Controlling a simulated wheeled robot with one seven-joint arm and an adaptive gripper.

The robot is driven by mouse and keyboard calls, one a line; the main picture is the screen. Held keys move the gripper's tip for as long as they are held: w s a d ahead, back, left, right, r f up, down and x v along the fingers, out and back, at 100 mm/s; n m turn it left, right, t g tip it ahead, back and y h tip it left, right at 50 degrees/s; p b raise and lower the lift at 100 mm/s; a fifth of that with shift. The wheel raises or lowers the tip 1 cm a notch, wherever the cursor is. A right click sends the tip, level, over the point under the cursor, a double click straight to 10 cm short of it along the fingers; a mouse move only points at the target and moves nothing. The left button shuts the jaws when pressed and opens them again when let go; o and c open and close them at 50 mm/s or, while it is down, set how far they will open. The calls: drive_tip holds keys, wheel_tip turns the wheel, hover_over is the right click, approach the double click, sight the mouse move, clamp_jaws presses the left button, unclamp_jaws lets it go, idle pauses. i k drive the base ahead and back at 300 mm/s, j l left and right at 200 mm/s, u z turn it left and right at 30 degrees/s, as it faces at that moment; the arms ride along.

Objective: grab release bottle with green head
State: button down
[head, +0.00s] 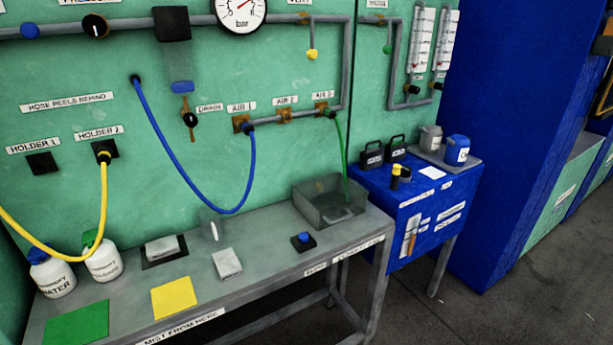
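A white bottle with a green head (103,262) stands at the back left of the grey bench, against the green wall. Its label faces out but is too small to read fully. A yellow hose hangs in front of its upper part and partly hides the green head. A similar white bottle with a blue head (54,278) stands close on its left, labelled with a word ending in "WATER". My gripper is not in view.
The yellow hose (101,205) and blue hose (168,155) hang from the wall. A blue cabinet (425,205) stands right.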

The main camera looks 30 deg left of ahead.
sight(106, 263)
drive_tip(key=i+u, duration=0.2)
drive_tip(key=u, duration=0.25)
drive_tip(key=i+l+u, duration=0.15)
drive_tip(key=u, duration=1.9)
drive_tip(key=l, duration=0.05)
